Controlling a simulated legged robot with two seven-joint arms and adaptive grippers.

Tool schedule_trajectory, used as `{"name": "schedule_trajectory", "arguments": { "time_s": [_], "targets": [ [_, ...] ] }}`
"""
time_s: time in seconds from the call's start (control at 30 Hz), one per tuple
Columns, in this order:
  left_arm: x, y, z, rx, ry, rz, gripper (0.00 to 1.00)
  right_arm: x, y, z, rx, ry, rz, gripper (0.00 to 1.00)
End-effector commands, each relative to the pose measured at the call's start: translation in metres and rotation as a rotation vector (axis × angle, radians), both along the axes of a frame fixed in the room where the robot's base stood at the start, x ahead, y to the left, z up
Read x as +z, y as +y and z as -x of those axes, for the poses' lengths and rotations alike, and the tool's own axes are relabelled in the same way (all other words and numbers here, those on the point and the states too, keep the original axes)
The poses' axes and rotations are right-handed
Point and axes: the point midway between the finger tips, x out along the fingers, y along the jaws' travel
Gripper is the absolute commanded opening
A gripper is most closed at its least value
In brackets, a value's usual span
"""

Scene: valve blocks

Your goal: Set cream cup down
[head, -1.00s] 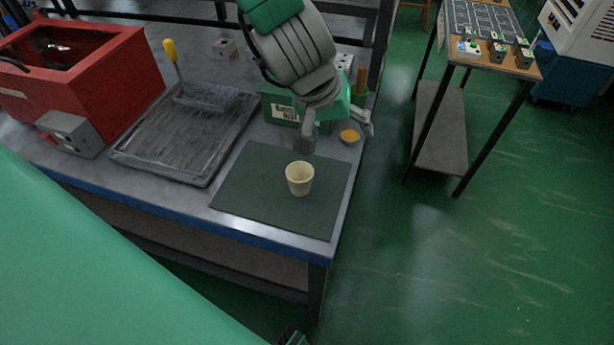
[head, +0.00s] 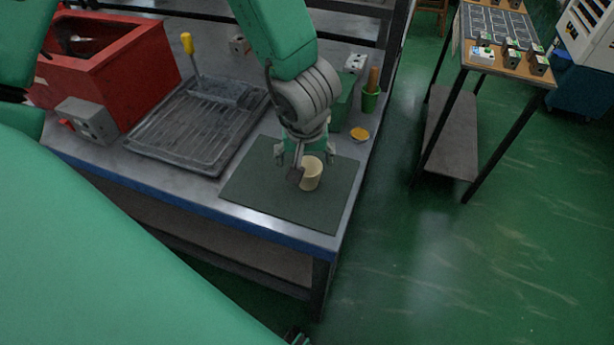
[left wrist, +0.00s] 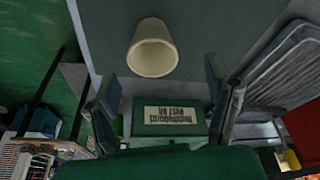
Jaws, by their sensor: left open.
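In the left wrist view the cup's open rim (left wrist: 153,52) faces the camera, beyond the spread fingers (left wrist: 163,92). No finger is seen closed on the cup. Part of the cup is hidden by the gripper in the head view.
A ribbed tray (head: 195,125) lies left of the mat, with a red bin (head: 120,70) farther left. A small bowl of yellow stuff (head: 360,134) and a green pot (head: 370,98) stand behind right. A labelled green box (left wrist: 168,118) is behind the mat.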

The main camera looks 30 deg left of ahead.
Motion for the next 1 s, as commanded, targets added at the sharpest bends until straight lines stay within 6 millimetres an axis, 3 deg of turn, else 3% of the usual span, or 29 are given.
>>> {"name": "schedule_trajectory", "arguments": {
  "time_s": [0.33, 0.63, 0.67, 0.8, 0.9, 1.0],
  "targets": [
    [-0.045, 0.005, -0.015, -0.001, 0.001, 0.002, 0.72, -0.017, 0.0, 0.0, -0.001, 0.0, 0.001, 0.0],
    [-0.048, 0.007, -0.017, -0.002, -0.002, 0.002, 0.72, -0.017, 0.0, 0.0, 0.0, 0.0, 0.0, 0.0],
    [-0.048, 0.007, -0.017, -0.002, -0.001, 0.001, 0.68, -0.017, 0.0, 0.0, 0.0, 0.0, 0.0, 0.0],
    [-0.048, 0.006, -0.017, -0.002, -0.001, 0.001, 0.19, -0.017, 0.0, 0.0, 0.0, 0.0, 0.0, 0.0],
    [-0.048, 0.005, -0.017, -0.001, -0.001, 0.0, 0.11, -0.017, 0.0, 0.0, 0.0, 0.0, 0.0, 0.0],
    [-0.048, 0.005, -0.017, -0.002, -0.001, 0.0, 0.11, -0.017, 0.0, 0.0, 0.0, 0.0, 0.0, 0.0]
  ]
}}
